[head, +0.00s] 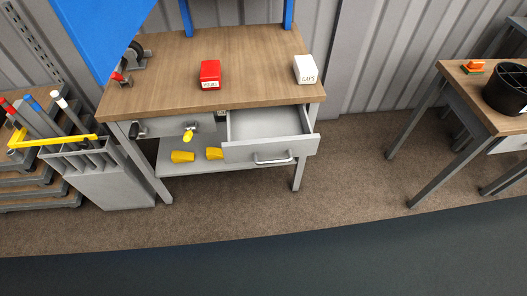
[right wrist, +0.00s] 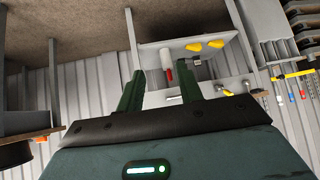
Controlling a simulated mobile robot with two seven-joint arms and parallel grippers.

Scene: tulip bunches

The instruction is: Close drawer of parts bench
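The parts bench (head: 150,85) has a wooden top and grey legs. Its right drawer (head: 270,151) is pulled out toward me, and the inside that shows is empty. The drawer has a silver bar handle on its front. The left compartment front (head: 155,127) beside it appears shut. My right gripper (right wrist: 160,76) is open, its two green fingers apart with nothing between them. In the right wrist view the bench shows upside down beyond the fingers, which partly hide it. I cannot tell contact with the drawer. No gripper shows in the head view.
A red box (head: 210,74) and a white box (head: 305,69) sit on the bench top. Yellow pieces (head: 182,156) lie on the lower shelf. A tool rack (head: 105,180) stands left, another table (head: 470,100) right. The floor before the drawer is clear.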

